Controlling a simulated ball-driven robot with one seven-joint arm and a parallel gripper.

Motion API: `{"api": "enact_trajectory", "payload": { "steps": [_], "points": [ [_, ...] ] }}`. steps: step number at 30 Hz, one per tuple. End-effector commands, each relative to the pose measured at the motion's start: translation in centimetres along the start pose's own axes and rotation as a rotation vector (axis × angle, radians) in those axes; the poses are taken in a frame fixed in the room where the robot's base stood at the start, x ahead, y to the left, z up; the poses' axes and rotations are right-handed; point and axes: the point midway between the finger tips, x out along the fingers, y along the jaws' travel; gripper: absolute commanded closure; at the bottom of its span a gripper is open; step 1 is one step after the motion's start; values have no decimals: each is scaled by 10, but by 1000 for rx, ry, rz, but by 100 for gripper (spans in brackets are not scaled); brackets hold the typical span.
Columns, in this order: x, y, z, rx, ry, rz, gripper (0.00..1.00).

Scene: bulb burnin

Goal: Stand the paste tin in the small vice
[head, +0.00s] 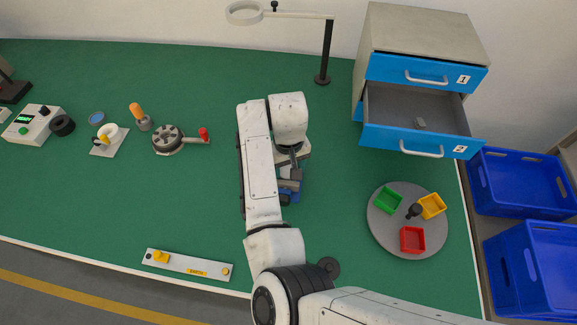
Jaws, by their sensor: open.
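My arm reaches over the middle of the green bench, and my gripper (291,160) points down at its far end. The jaws are open, but my wrist hides much of them. A small blue and grey vice (289,193) stands at the gripper, partly hidden by my arm; I cannot tell whether they touch or what its jaws hold. A small round tin with a blue top (97,118), which looks like the paste tin, lies at the left of the bench, well apart from my gripper.
A rotary fixture with a red knob (168,140), an orange-handled tool (139,115) and a green-display box (33,122) stand left. A turntable with coloured trays (380,228) is right. An open drawer (415,142) juts out behind it.

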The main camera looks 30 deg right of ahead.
Motion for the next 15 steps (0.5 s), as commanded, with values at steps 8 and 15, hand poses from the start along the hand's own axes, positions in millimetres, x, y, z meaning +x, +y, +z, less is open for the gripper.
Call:
{"api": "enact_trajectory", "payload": {
  "steps": [8,15],
  "points": [
    [-48,-2,-3,-6,9,2,14],
    [-89,0,-1,-1,5,1,14]
  ]
}}
